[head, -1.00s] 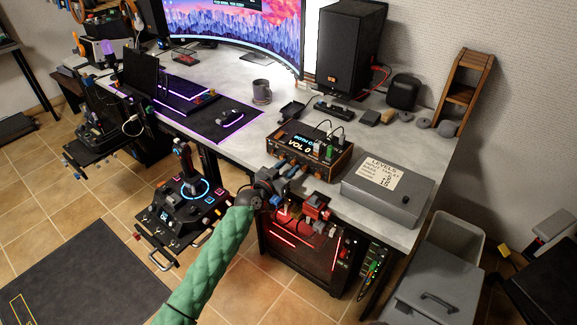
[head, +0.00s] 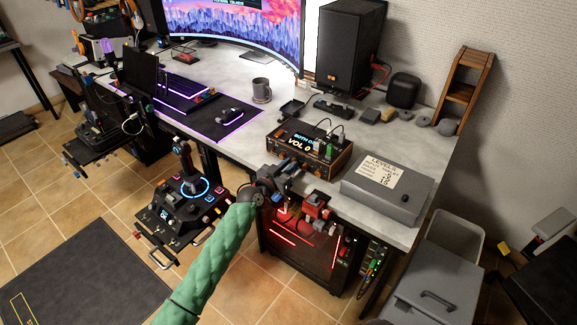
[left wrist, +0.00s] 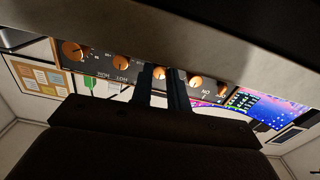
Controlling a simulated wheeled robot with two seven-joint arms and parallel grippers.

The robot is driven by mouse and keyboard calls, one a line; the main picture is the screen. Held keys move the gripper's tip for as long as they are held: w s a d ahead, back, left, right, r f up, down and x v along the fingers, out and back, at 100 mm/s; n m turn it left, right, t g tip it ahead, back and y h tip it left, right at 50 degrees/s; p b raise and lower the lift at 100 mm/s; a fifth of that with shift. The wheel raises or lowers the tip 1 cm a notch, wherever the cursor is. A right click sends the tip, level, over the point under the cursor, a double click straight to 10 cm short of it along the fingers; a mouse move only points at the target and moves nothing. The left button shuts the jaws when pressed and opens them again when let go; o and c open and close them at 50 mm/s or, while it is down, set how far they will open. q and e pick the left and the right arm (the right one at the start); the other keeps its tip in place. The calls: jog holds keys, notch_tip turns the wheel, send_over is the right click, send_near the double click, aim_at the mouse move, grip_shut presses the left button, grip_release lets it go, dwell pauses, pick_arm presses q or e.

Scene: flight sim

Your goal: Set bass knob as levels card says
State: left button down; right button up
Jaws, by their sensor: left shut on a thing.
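The amplifier (head: 338,172) is a wood-sided dark box near the desk's front edge; its display shows "VOL 0" under a partly readable line. My left gripper (head: 290,172), on a green-sleeved arm, is at its front panel. In the left wrist view, a row of copper knobs shows on the amplifier's panel (left wrist: 98,62). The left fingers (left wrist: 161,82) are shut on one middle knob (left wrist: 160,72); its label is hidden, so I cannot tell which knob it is. The levels card (head: 378,172) lies on a grey box; its lines are too small to read fully. My right gripper is not in view.
The grey box (head: 400,203) stands right of the amplifier. A red device (head: 317,206) sits below the desk edge, in front of a red-lit computer case (head: 300,245). A mug (head: 261,90) and a black speaker (head: 345,45) stand behind the amplifier.

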pick_arm(q)
jog(key=n, duration=0.3)
jog(key=shift+n, duration=2.2)
jog(key=c, duration=1.3)
grip_release()
jog(key=shift+c, duration=0.2)
